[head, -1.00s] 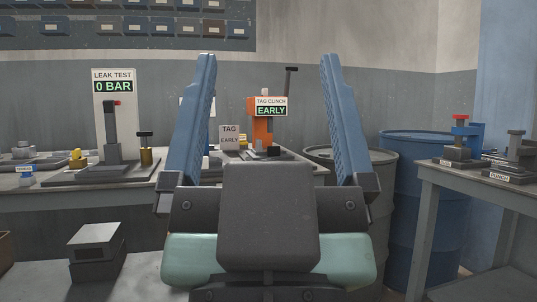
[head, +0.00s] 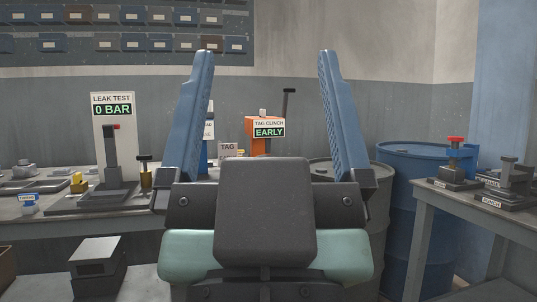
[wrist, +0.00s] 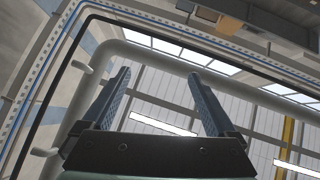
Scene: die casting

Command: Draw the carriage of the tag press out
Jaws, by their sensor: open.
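The tag press is the orange machine (head: 258,146) with the sign "TAG CLINCH EARLY" (head: 269,129) at the back bench. A dark lever (head: 288,103) rises from it at the right. Its lower part and its carriage are hidden behind my gripper. A grey "TAG" sign (head: 228,148) stands just left of it. My gripper (head: 265,55) points up in front of the head camera, with its two blue fingers wide apart and nothing between them. The wrist view shows the open fingers (wrist: 160,75) against the ceiling and windows; the press is not in that view.
A leak test stand (head: 113,135) reading "0 BAR" is on the left bench (head: 100,225). Blue (head: 420,200) and grey barrels stand right of the gripper. A right-hand table (head: 455,205) carries small presses. A grey block (head: 97,265) sits low at left.

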